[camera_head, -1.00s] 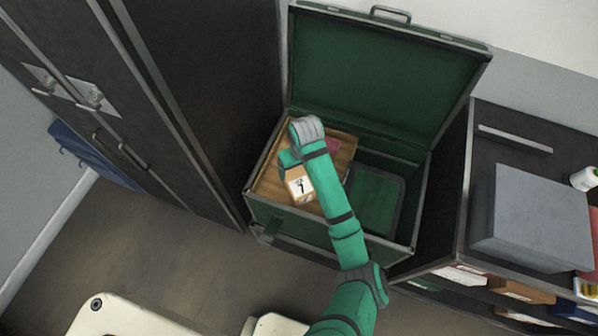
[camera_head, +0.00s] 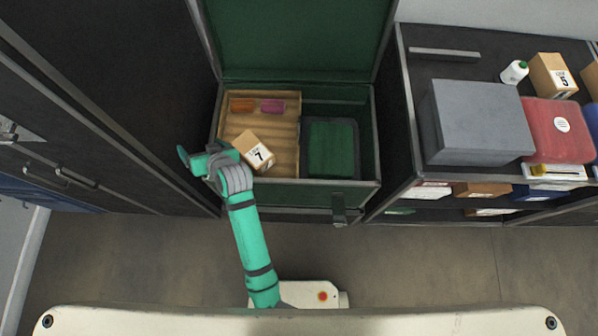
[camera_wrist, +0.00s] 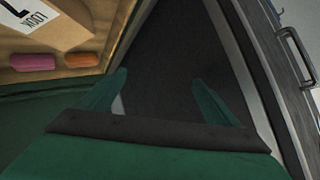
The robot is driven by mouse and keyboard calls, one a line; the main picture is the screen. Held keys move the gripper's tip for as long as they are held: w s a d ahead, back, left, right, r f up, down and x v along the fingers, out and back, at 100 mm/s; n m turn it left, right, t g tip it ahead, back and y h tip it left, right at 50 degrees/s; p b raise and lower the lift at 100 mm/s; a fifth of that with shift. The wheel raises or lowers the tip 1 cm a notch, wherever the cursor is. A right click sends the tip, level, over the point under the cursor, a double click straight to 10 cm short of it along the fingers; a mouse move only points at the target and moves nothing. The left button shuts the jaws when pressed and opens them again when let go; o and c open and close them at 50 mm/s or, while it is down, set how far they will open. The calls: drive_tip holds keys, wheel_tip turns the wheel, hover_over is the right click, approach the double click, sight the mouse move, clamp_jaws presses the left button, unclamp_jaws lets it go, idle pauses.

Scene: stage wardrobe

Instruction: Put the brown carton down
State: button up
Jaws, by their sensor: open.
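The brown carton (camera_head: 253,150), marked with a black 7, rests in the left, tan-lined compartment (camera_head: 285,133) of the open green trunk (camera_head: 340,188). It sits tilted in angle near the front of that compartment. Its printed face shows at the upper left of the wrist view (camera_wrist: 45,22). My gripper (camera_head: 188,160) is to the left of the carton, over the trunk's left edge and apart from the carton. In the wrist view its two fingers (camera_wrist: 160,95) are spread with nothing between them.
An orange piece (camera_head: 242,105) and a pink piece (camera_head: 273,106) lie at the back of the tan compartment. The right compartment holds a dark green panel (camera_head: 331,148). A dark cabinet (camera_head: 120,90) stands close at left; a grey box (camera_head: 478,122) tops the right-hand shelf unit.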

drive_tip(key=s+d+m+t+h, duration=0.5)
drive_tip(key=s+d, duration=1.2)
drive_tip(key=d, duration=0.1)
drive_tip(key=s+d+r+n+t+h, duration=0.2)
drive_tip(key=s+d+r, duration=0.6)
drive_tip(key=s+d, duration=0.3)
drive_tip(key=shift+s+d+r+h, duration=0.35)
drive_tip(key=shift+d+r+h, duration=0.05)
drive_tip(key=shift+d, duration=0.1)
drive_tip(key=shift+c, duration=0.4)
